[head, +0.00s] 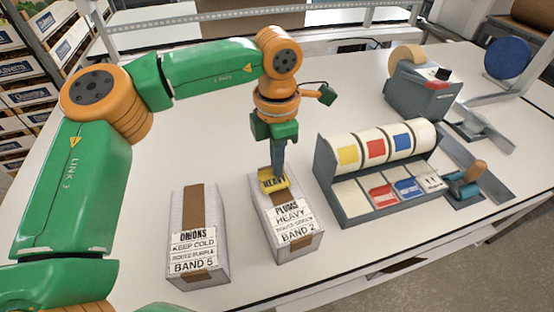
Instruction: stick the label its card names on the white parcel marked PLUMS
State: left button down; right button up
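The white parcel marked PLUMS (286,247) stands on the table, with a brown tape strip on top. Its front card reads PLUMS, HEAVY, a smaller unclear line, and BAND 2. My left gripper (279,167) points down over the far part of its top. Its fingers look closed on a yellow label (273,182) reading HEAVY. The label is at the parcel's top; I cannot tell whether it touches the surface. My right gripper is not in view.
A white ONIONS parcel (194,232) stands to the left. A grey label dispenser (335,190) stands to the right, with red, blue and white labels out and its yellow slot empty. A tape machine (421,97) and a blue-and-wood hand tool (464,185) lie beyond.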

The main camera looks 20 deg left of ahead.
pick_arm(q)
jog(key=shift+f+b, duration=0.4)
jog(key=shift+f, duration=0.1)
dwell(0.3)
jog(key=c, duration=1)
grip_release()
jog(key=shift+r+p, duration=2)
jog(key=shift+r, duration=0.4)
jog(key=shift+f, duration=0.1)
